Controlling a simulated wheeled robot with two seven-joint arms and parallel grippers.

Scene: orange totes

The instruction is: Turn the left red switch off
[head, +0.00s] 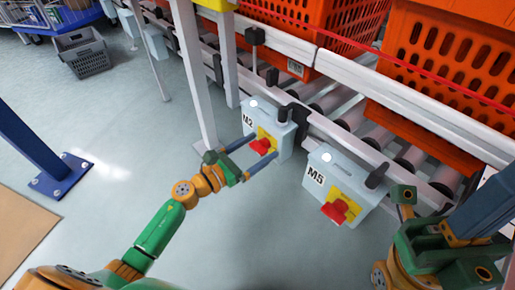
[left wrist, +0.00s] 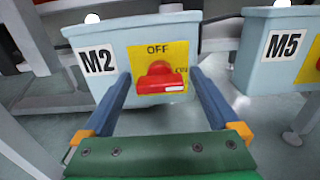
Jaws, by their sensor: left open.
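The left red switch (head: 260,146) sits on a yellow plate on the pale blue box marked M2 (head: 283,139). In the left wrist view the switch (left wrist: 160,78) lies crosswise, its white mark at the right end by the word ON; OFF is printed above. My left gripper (head: 265,147) is open, with one blue finger on each side of the switch. I cannot tell whether the fingertips touch the box. My right gripper (head: 425,215) is partly in view at the lower right, its fingers not clear.
A second pale blue box marked M5 (head: 350,181) with its own red switch (head: 335,211) stands to the right. Behind are a roller conveyor (head: 333,98) and orange totes (head: 447,75). A white post (head: 192,75) rises left of M2. The floor at left is mostly clear.

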